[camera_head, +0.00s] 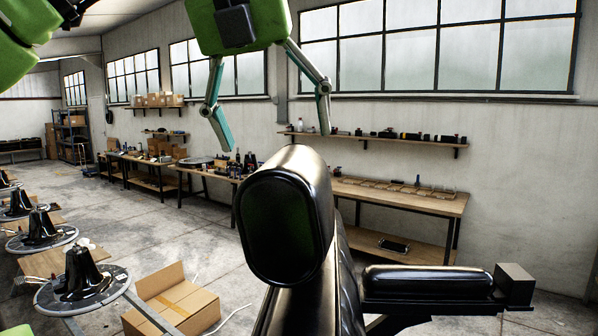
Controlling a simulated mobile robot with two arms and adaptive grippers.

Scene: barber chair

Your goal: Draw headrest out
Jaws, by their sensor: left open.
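The black, glossy barber chair (295,300) stands in front of me, with its padded armrest (428,281) reaching to the right. Its headrest (278,228), a rounded black pad, sits at the top of the backrest. My left gripper (272,140) comes in from the top of the view, green with two thin jointed fingers. The fingers are spread wide and empty, with their tips a little above and to either side of the headrest in the picture. I cannot tell how far apart in depth they are. My right gripper is not in view.
Several round metal bases with black cones (80,278) stand at the left. An open cardboard box (172,300) is on the floor. Workbenches (400,196) and a shelf (375,141) line the back wall. The floor (150,225) between is mostly clear.

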